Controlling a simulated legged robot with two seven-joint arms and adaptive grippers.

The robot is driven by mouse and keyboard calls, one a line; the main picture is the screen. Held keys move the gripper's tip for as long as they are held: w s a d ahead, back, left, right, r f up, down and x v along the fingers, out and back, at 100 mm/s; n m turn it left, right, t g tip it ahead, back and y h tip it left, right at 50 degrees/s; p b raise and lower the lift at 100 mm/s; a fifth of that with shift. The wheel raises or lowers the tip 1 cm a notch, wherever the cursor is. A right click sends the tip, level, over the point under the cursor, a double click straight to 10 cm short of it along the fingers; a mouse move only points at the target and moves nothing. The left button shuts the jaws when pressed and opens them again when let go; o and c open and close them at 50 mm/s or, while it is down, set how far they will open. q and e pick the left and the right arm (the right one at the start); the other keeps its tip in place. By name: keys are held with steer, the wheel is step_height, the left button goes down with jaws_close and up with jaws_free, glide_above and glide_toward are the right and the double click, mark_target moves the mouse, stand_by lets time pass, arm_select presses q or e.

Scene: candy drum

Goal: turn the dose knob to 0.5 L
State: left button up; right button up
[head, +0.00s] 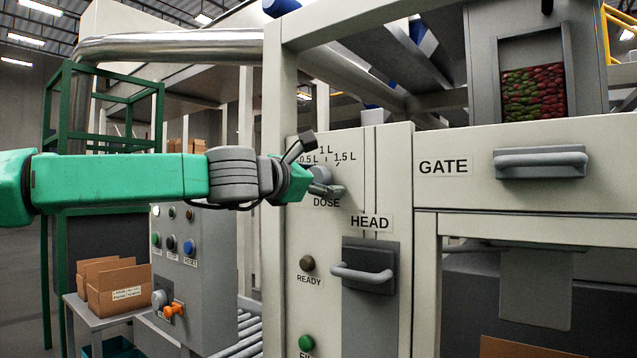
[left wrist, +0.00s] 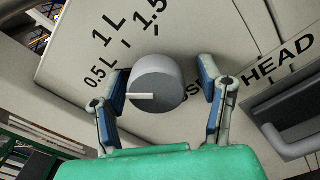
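The grey dose knob (left wrist: 160,78) is on the pale panel, with a white pointer line that points left in the left wrist view, a little below the 0.5 L mark (left wrist: 95,76). In the head view the knob (head: 321,174) is partly hidden by my left gripper (head: 318,163), above the DOSE label (head: 327,202). My left gripper (left wrist: 165,77) is open, with one finger on each side of the knob. The left finger is close to the knob; whether it touches I cannot tell. A gap shows at the right finger. My right gripper is not in view.
The HEAD handle (head: 362,273) juts out at lower right of the knob, and the GATE handle (head: 540,162) is farther right. A button box (head: 195,265) stands at left. Cardboard boxes (head: 115,288) sit on a small table.

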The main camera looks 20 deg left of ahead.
arm_select(q)
steer(key=shift+s+r, duration=0.1)
steer(key=shift+s+a, duration=0.1)
steer(key=shift+s, duration=0.15)
steer(key=v, duration=1.1)
steer(key=shift+a, duration=0.1)
